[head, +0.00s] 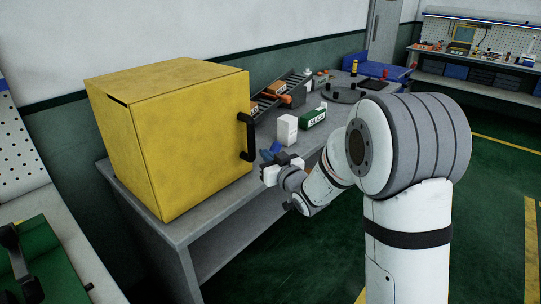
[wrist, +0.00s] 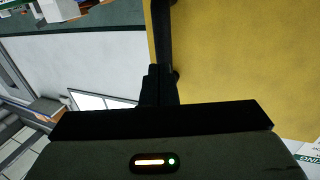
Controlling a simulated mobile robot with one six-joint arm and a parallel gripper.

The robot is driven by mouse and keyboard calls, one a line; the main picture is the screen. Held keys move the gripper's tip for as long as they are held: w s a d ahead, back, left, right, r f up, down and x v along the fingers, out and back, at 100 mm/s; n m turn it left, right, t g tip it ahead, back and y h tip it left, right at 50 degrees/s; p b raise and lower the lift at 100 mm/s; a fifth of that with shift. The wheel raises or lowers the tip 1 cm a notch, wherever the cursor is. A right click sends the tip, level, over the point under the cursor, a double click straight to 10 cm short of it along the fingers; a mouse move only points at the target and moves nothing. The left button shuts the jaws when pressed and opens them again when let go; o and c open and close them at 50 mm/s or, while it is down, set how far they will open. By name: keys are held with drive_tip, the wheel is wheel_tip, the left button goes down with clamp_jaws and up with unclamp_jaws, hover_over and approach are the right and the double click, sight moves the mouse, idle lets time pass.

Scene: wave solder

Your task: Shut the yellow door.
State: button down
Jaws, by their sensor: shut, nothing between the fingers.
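A yellow box-shaped cabinet stands on the grey bench at left in the head view. Its yellow door (head: 205,145) faces the front, with an upright black handle (head: 247,137) near its right edge. A dark slit shows at the top left of the cabinet; I cannot tell from here how far the door stands from its frame. My gripper (head: 267,173) is shut and empty, just right of and below the handle. In the wrist view the closed fingers (wrist: 158,85) are close to one end of the handle (wrist: 163,35), before the yellow door (wrist: 240,50); contact is unclear.
The grey bench (head: 190,231) carries a white box (head: 287,129), a green-and-white box (head: 313,118) and a small conveyor (head: 280,98) behind my gripper. A green case (head: 45,262) lies at the lower left. The green floor right of the bench is open.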

drive_tip(key=shift+w+a, duration=0.1)
drive_tip(key=shift+w, duration=0.05)
idle(0.3)
drive_tip(key=s+d+r+m+g+h+p, duration=0.25)
drive_tip(key=s+d+h, duration=0.25)
drive_tip(key=s+d, duration=0.45)
drive_tip(key=s+d+r+m+g+h+p, duration=0.25)
drive_tip(key=s+d+h, duration=0.25)
drive_tip(key=s+d, duration=0.45)
drive_tip(key=s+r+m+g+p, duration=0.1)
drive_tip(key=s+g+p, duration=0.4)
drive_tip(key=s, duration=1.2)
drive_tip(key=r+g, duration=0.1)
drive_tip(key=g, duration=0.1)
drive_tip(key=shift+g, duration=0.3)
